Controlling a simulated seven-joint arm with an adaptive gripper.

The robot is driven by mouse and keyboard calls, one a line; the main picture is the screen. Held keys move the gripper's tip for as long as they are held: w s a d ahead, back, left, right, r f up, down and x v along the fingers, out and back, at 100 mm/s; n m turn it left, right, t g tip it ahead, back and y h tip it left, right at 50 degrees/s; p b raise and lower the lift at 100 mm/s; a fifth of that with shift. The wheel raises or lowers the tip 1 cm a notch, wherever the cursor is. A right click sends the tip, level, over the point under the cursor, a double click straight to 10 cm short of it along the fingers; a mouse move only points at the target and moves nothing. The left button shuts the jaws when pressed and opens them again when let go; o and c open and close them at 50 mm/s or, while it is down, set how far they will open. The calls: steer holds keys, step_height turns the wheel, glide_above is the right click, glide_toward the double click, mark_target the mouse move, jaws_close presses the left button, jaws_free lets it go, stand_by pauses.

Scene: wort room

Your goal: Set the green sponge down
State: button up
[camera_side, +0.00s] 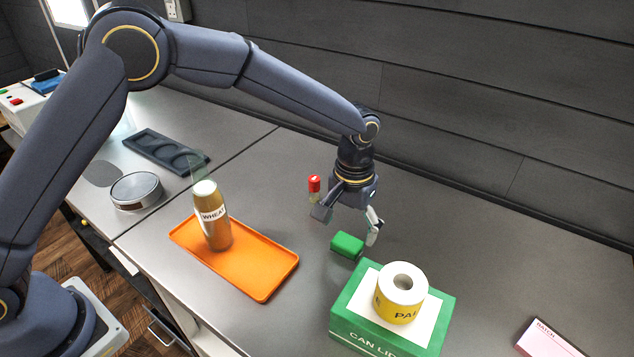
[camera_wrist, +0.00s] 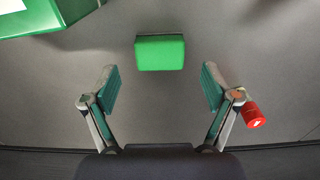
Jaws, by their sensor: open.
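My gripper (camera_side: 347,226) is above the worktop close to the sponge, pointing down. In the wrist view my gripper (camera_wrist: 159,88) has its fingers wide apart with nothing between them.
A green box (camera_side: 345,318) carries a yellow-labelled roll (camera_side: 402,292). A red-capped vial (camera_side: 314,185) stands near my gripper's left finger. An orange tray (camera_side: 262,282) holds a bottle labelled WHEAT (camera_side: 212,218). A pink box (camera_side: 548,340) lies front right.

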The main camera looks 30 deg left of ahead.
mark_target(347, 241)
steer(key=s+a+r+t, duration=0.1)
steer(key=a+r, duration=0.2)
steer(key=r, duration=0.4)
steer(key=s+a+r, duration=0.1)
steer(key=a+r, duration=0.3)
steer(key=r, duration=0.4)
steer(key=s+a+r+t, duration=0.1)
steer(key=s+a+r, duration=0.2)
steer(key=s+a, duration=0.3)
steer(key=s+a+r+t, duration=0.2)
steer(key=s+a+r, duration=0.1)
steer(key=s+a, duration=0.4)
steer(key=shift+s+r, duration=0.25)
steer(key=shift+s, duration=0.15)
steer(key=shift+t, duration=0.8)
steer(key=s+a, duration=0.1)
steer(key=s, duration=0.1)
steer(key=s+a+f, duration=0.1)
steer(key=s, duration=0.2)
steer(key=s+a+f, duration=0.1)
steer(key=s+a, duration=0.1)
steer(key=shift+s+f, duration=0.2)
steer(key=shift+s, duration=0.2)
steer(key=shift+c, duration=0.7)
steer(key=shift+s+f, duration=0.1)
steer(key=shift+s, duration=0.1)
steer(key=shift+c, duration=0.5)
